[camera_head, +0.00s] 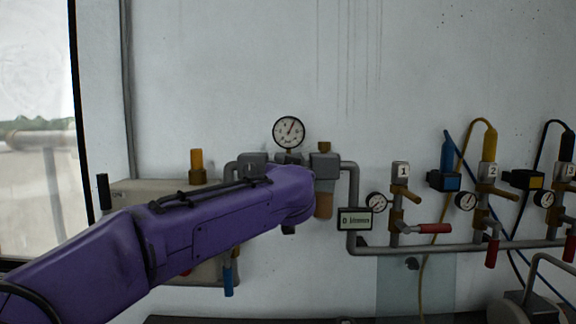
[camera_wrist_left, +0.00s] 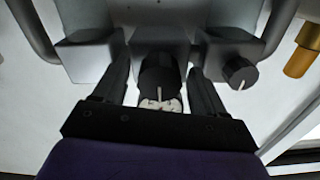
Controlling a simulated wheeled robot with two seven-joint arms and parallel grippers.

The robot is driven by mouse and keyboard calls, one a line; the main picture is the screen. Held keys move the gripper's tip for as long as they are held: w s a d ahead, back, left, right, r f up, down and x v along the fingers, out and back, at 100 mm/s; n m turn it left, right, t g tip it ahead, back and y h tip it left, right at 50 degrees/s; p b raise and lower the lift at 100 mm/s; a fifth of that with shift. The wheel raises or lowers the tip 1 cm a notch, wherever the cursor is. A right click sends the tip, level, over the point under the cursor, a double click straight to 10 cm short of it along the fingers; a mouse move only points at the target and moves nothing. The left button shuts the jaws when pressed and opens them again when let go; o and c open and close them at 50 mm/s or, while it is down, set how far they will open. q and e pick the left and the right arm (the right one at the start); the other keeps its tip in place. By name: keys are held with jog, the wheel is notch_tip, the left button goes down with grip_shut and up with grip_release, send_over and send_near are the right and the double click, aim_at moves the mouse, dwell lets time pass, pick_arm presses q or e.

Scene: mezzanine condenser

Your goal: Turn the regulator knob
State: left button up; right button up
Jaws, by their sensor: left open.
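In the left wrist view, a black round knob (camera_wrist_left: 158,72) with a white mark stands out from a grey regulator body (camera_wrist_left: 165,20). My open left gripper (camera_wrist_left: 158,78) has one finger on each side of it, with a visible gap on both sides. A pressure gauge (camera_head: 289,132) shows above the regulator in the head view; part of its white face (camera_wrist_left: 160,104) shows beyond the knob in the wrist view. In the head view my purple left arm covers the knob and most of the gripper. My right gripper is out of view.
A smaller black knob (camera_wrist_left: 240,73) sits beside the regulator on a grey block. A small display (camera_head: 355,220) hangs on the pipe. To the right are numbered valves with red handles (camera_head: 434,229), gauges and hoses. A window is at the left.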

pick_arm(q)
jog(key=shift+w, duration=0.15)
jog(key=c, duration=1)
jog(key=shift+c, duration=0.2)
